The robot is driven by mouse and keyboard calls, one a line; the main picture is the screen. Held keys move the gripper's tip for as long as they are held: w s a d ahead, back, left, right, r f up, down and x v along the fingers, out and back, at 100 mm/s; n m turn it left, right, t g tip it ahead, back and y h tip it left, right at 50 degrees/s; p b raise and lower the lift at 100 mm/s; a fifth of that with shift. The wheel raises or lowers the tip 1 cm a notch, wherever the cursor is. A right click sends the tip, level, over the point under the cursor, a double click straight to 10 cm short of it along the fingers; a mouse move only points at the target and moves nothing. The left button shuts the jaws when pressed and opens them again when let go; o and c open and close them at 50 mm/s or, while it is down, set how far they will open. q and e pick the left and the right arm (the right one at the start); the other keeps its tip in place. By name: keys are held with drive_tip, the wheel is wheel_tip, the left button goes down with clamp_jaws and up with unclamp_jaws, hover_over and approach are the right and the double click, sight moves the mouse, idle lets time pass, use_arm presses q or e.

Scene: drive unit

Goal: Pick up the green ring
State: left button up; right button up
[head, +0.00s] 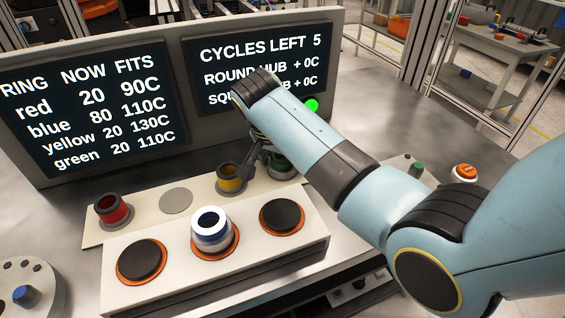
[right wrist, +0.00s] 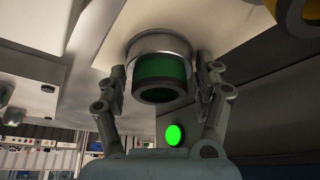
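The green ring (head: 282,166) sits on a light round seat at the right end of the rear white tray, partly hidden by my right arm. In the right wrist view the green ring (right wrist: 160,72) lies between the two fingers. My right gripper (right wrist: 163,90) is open, with a finger on each side of the ring and small gaps showing. In the head view my right gripper (head: 266,158) comes down at the ring, its far finger mostly hidden. My left gripper is not in view.
The yellow ring (head: 230,178) stands close to the left of my gripper; the red ring (head: 112,208) is farther left. A white-topped blue ring (head: 210,226) sits on the front block's middle plate. Two display screens (head: 88,105) (head: 262,66) stand behind. An orange button (head: 465,172) is at right.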

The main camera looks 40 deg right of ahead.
drive_tip(key=c, duration=1.1)
drive_tip(key=shift+c, duration=0.3)
drive_tip(key=shift+r, duration=0.1)
drive_tip(key=shift+w+r, duration=0.1)
drive_tip(key=shift+r, duration=0.35)
wheel_tip(320, 180, up, 3)
drive_tip(key=shift+f, duration=0.15)
drive_tip(key=s+d+r+p, duration=0.5)
drive_tip(key=s+d+r, duration=0.2)
drive_tip(key=s+r, duration=0.2)
drive_tip(key=shift+s+r, duration=0.2)
drive_tip(key=shift+r, duration=0.45)
